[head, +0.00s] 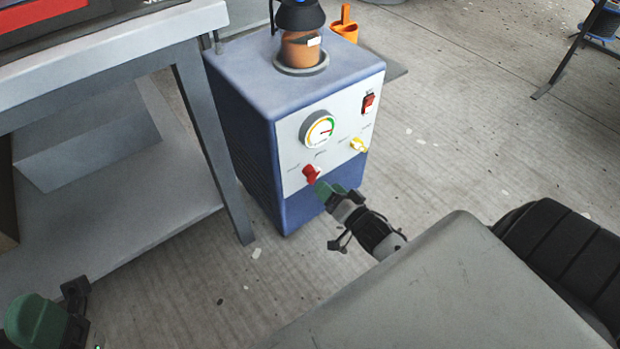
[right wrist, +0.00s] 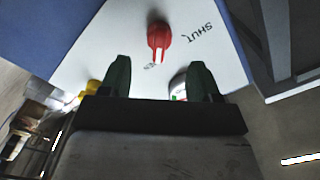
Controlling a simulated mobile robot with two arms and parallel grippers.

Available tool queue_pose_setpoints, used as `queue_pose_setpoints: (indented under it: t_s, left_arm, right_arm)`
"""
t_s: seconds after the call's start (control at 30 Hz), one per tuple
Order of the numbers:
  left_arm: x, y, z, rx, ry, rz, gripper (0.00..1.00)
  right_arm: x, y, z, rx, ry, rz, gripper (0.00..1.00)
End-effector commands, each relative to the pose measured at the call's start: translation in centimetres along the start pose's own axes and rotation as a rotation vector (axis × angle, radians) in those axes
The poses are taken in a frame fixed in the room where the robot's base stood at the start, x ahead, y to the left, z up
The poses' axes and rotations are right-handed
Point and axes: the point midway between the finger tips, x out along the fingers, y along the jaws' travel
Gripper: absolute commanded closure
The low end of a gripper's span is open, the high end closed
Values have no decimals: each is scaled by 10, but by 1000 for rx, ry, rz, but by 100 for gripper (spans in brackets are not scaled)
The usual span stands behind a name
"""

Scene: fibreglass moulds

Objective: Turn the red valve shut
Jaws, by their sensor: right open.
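The red valve (head: 311,174) is a small knob low on the white front panel of a blue machine (head: 240,130). In the right wrist view the red valve (right wrist: 159,36) lies ahead of the fingertips, roughly midway between them. Its white mark points down the picture, toward a small, hard-to-read label; the word SHUT stands to its right. My right gripper (head: 327,189) is just below and right of the valve in the head view. It is open and empty, its green fingers (right wrist: 159,72) apart. My left gripper (head: 35,322) is at the lower left, its jaws unclear.
A yellow valve (head: 358,145), a round gauge (head: 317,129) and a red switch (head: 369,102) share the panel. A grey workbench (head: 120,45) stands close on the left. An orange container (head: 345,27) is behind the machine.

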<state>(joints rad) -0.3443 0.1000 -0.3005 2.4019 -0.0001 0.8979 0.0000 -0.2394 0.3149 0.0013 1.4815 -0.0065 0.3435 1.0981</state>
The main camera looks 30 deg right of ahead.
Motion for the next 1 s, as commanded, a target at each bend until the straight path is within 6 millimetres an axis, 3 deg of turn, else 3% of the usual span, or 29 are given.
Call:
queue_pose_setpoints:
  t_s: [0.1, 0.33, 0.77, 1.0]
  left_arm:
    - [-6, -1, 4, 2, 17, 6, 32]
    - [3, -1, 9, 8, 59, 24, 32]
    - [7, -1, 11, 10, 69, 30, 32]
    - [7, -1, 10, 10, 69, 30, 32]
  right_arm:
    - [25, 2, 2, -1, 3, -2, 37]
    - [59, 2, 2, -1, 1, 0, 37]
    - [70, 1, 1, -1, -2, 2, 37]
    - [69, 1, 1, -1, -1, 2, 73]
